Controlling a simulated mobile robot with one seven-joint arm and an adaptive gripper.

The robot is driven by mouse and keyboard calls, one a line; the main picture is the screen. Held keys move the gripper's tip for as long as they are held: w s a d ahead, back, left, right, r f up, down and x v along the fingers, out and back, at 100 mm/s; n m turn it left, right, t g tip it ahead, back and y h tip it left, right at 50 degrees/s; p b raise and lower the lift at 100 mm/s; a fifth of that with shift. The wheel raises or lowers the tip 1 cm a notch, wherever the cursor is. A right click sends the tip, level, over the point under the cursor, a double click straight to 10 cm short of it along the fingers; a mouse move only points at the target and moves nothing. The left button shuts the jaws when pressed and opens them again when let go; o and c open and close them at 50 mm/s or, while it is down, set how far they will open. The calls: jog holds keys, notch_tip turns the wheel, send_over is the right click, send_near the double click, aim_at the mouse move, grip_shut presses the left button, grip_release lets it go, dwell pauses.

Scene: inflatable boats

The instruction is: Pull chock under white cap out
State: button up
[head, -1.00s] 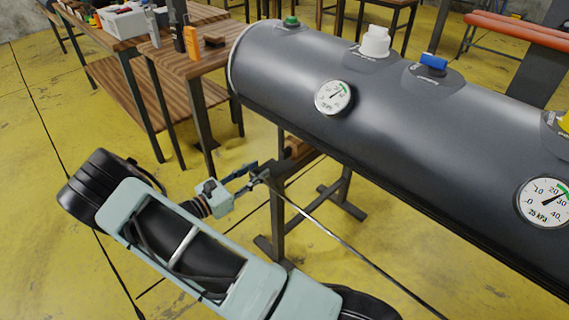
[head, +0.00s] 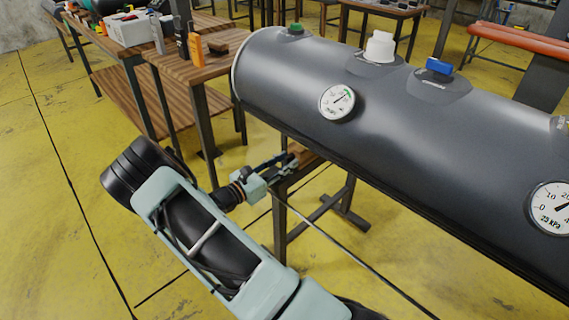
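The white cap (head: 380,47) sits on top of the dark grey inflatable tube (head: 430,125). A brown wooden chock (head: 303,153) shows below the tube, on top of a dark stand (head: 281,215), roughly under the white cap and the left gauge. The tube hides part of the chock. My gripper (head: 293,162) is at the chock's left end, with its two fingers apart. It looks open. I cannot tell whether the fingers touch the chock.
A wooden table (head: 185,70) with a black device, an orange item (head: 195,48) and a brown block stands left of the tube. A blue cap (head: 439,66) and a green cap (head: 295,29) are on the tube. The yellow floor at front left is clear.

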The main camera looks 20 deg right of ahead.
jog(key=shift+c, duration=0.4)
grip_shut()
jog(key=p+v, duration=0.1)
jog(key=v, duration=0.3)
jog(key=shift+a, duration=0.35)
jog(key=shift+s+a+f, duration=0.1)
jog(key=shift+s+a, duration=0.15)
jog(key=shift+a, duration=0.05)
jog(key=shift+o, duration=0.4)
grip_release()
